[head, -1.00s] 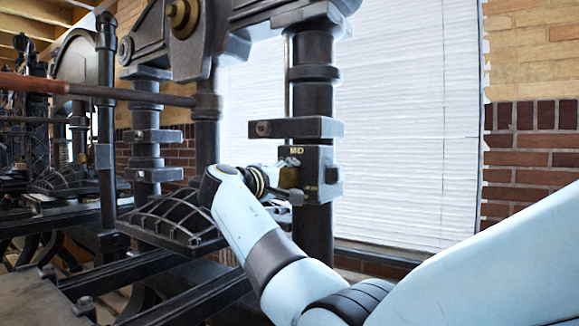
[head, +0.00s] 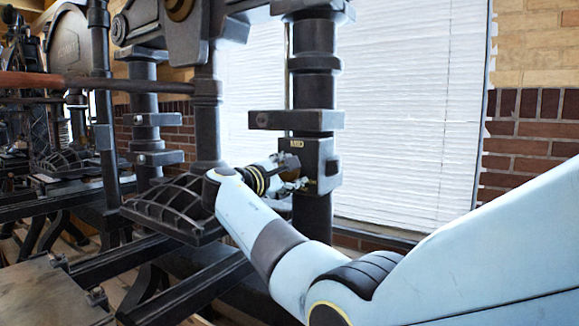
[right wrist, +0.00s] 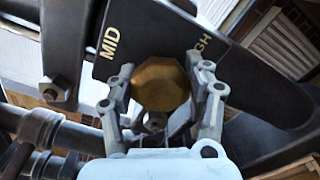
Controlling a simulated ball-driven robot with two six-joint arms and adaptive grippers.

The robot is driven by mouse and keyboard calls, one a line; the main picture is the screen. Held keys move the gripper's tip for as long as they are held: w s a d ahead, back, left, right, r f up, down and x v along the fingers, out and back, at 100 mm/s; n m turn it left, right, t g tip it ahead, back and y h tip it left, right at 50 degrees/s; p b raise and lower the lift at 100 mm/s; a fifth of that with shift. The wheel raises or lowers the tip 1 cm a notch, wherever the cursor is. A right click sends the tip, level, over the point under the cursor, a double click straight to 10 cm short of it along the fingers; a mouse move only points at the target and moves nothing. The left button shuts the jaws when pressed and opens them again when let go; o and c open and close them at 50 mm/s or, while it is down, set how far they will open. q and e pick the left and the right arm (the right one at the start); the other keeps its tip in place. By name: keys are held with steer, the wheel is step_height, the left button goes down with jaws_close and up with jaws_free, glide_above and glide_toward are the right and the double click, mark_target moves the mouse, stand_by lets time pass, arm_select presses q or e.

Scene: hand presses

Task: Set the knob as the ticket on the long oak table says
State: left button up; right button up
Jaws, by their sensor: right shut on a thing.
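The knob (right wrist: 160,83) is a faceted brass piece on a dark plate (right wrist: 110,70) in the right wrist view. Gold lettering on the plate reads MID on one side, with "GH" showing on the other and the rest covered. My right gripper (right wrist: 160,92) is shut on the knob, one finger on each side. In the head view my right gripper (head: 292,174) is at the dark block (head: 316,152) marked MID on the press column; the knob is mostly hidden there. Which mark the knob points to I cannot tell. No ticket or oak table shows. My left gripper is not in view.
The black iron press (head: 205,90) stands around the block, with a ribbed casting (head: 165,207) left of my wrist. A long wooden-handled bar (head: 35,80) crosses at the left. A white-blinded window (head: 405,120) and brick wall (head: 530,130) lie behind.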

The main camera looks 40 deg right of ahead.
steer(key=shift+f, duration=0.2)
stand_by(0.3)
steer(key=o, duration=1.2)
steer(key=shift+r, duration=0.1)
steer(key=shift+a, duration=0.1)
steer(key=v, duration=0.7)
steer(key=shift+s+a, duration=0.1)
steer(key=shift+a, duration=0.15)
